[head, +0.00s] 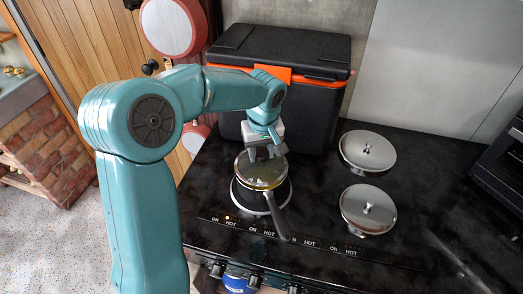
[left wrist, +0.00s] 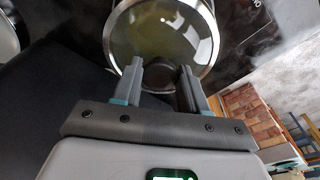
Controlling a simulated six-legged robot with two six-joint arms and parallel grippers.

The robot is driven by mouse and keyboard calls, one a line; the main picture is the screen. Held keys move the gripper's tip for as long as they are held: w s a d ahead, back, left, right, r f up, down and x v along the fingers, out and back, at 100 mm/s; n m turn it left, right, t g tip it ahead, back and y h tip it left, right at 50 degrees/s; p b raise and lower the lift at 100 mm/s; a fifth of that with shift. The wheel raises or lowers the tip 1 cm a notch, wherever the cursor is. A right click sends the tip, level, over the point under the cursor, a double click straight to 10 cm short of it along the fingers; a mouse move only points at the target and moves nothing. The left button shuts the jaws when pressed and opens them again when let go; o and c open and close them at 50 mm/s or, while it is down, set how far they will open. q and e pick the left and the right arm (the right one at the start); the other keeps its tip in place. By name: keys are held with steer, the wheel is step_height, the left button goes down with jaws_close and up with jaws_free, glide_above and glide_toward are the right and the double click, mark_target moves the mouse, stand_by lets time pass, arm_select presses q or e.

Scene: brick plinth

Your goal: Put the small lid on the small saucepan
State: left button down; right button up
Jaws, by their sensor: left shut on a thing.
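The small lid (head: 258,172) is a round glass disc with a bright metal rim, over the burner at the left of the black stove. My left gripper (head: 264,152) points down at its middle and is shut on it. In the left wrist view the lid (left wrist: 150,30) fills the top middle, with an olive tint inside the rim, and my left gripper (left wrist: 166,66) reaches over its edge; the grip point is unclear. The small saucepan shows mainly by its long handle (head: 276,217), pointing to the stove's front. Its body is mostly hidden under the lid; I cannot tell whether they touch. My right gripper is out of view.
Two round steel covers with knobs, one (head: 367,151) behind the other (head: 368,209), lie on the right of the stove. A black and orange cool box (head: 290,70) stands close behind my left gripper. The stove top (head: 430,200) farther right is clear.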

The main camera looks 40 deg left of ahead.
arm_select(q)
steer(key=shift+s+f, duration=0.1)
steer(key=shift+f, duration=0.05)
steer(key=shift+f+b, duration=0.25)
steer(key=shift+b, duration=0.15)
steer(key=shift+f, duration=0.2)
steer(key=c, duration=0.5)
jaws_free()
steer(key=shift+r, duration=0.15)
steer(key=r, duration=0.5)
steer(key=d+r, duration=0.1)
steer(key=r, duration=0.4)
steer(key=s+r, duration=0.1)
steer(key=r, duration=0.5)
steer(key=shift+d, duration=0.35)
steer(key=shift+s, duration=0.15)
